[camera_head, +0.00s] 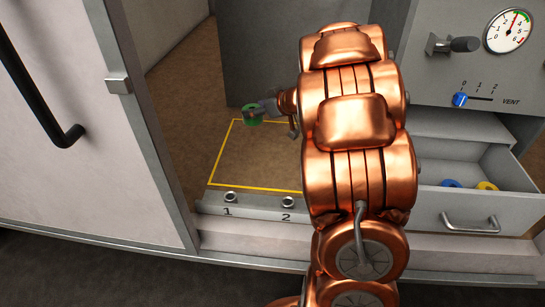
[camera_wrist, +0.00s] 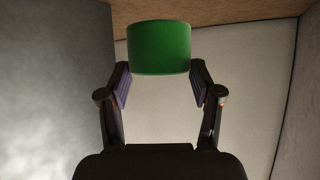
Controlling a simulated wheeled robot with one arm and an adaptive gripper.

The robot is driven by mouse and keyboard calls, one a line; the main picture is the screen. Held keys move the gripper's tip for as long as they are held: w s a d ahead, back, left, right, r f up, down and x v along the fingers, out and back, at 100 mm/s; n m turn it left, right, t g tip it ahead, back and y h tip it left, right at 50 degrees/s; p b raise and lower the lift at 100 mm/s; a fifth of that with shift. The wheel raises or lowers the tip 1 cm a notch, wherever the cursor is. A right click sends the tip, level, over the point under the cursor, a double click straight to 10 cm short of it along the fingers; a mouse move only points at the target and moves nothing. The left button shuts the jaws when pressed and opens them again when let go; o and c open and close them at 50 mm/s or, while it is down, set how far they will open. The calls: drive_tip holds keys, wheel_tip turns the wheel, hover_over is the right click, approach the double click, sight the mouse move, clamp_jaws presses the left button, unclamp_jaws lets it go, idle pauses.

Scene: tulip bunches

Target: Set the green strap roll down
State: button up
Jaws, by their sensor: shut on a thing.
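The green strap roll (camera_head: 251,119) is at the tip of my gripper (camera_head: 264,107), inside the open compartment. In the head view it shows near the far left corner of the yellow outline (camera_head: 212,165) on the brown floor. I cannot tell whether it touches the floor. In the wrist view the green roll (camera_wrist: 160,45) sits between the two fingertips, and my gripper (camera_wrist: 160,78) is shut on it. My copper arm hides the right part of the outlined area.
A white door with a black handle (camera_head: 45,105) stands at left. Two small round fittings marked 1 and 2 are on the front sill (camera_head: 255,208). An open drawer (camera_head: 475,215) at right holds a blue roll (camera_head: 451,183) and a yellow roll (camera_head: 486,186). The outlined floor's visible middle is clear.

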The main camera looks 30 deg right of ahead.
drive_tip(key=s+d+f+b, duration=0.2)
drive_tip(key=s+d+f, duration=0.2)
drive_tip(key=d, duration=0.4)
drive_tip(key=f+b, duration=0.3)
drive_tip(key=f, duration=0.6)
drive_tip(key=shift+s+f, duration=0.2)
drive_tip(key=shift+f, duration=0.15)
drive_tip(key=o, duration=1.3)
drive_tip(key=shift+a, duration=0.1)
